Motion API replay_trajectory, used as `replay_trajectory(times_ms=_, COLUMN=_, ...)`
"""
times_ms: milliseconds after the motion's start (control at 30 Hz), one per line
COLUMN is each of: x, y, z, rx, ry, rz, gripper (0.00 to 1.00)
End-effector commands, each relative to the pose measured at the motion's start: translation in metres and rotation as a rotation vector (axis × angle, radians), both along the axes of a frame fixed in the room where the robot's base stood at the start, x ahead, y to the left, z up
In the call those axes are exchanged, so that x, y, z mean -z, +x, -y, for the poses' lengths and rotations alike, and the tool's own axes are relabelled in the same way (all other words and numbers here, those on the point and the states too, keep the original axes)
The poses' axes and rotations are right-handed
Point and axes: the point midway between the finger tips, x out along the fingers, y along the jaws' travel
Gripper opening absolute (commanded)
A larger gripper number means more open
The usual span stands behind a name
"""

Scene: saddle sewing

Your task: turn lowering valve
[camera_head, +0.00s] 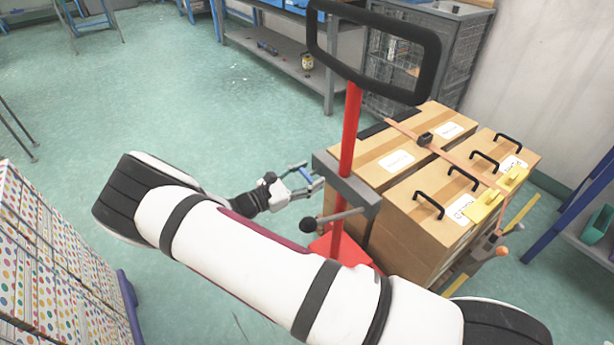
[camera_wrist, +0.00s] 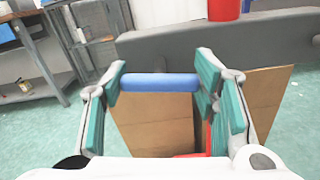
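My gripper (camera_head: 308,181) is left of the red lift post (camera_head: 350,130), beside the grey crossbar (camera_head: 345,185). In the wrist view my gripper (camera_wrist: 161,78) is open, its teal-padded fingers wide apart. A short blue bar (camera_wrist: 160,83), which looks like the valve handle, lies crosswise between the fingertips. Its ends reach close to both pads; I cannot tell whether they touch. A lever with a black ball knob (camera_head: 309,224) sticks out left from the post, below my gripper. My arm hides the lower part of the lift.
Cardboard boxes (camera_head: 400,220) with black handles stand right of the post. A black loop handle (camera_head: 374,50) tops the post. A grey workbench (camera_head: 275,55) and a wire cage (camera_head: 400,70) stand behind. Dotted boxes (camera_head: 50,260) stand at left.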

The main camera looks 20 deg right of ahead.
Motion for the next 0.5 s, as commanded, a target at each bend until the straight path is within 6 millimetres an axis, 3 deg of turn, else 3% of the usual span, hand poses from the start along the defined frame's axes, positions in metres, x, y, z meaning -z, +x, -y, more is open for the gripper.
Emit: replay_trajectory(times_ms=500, x=0.0005, y=0.0001, z=-0.0004, rx=-0.002, ry=0.035, rz=0.105, gripper=0.26)
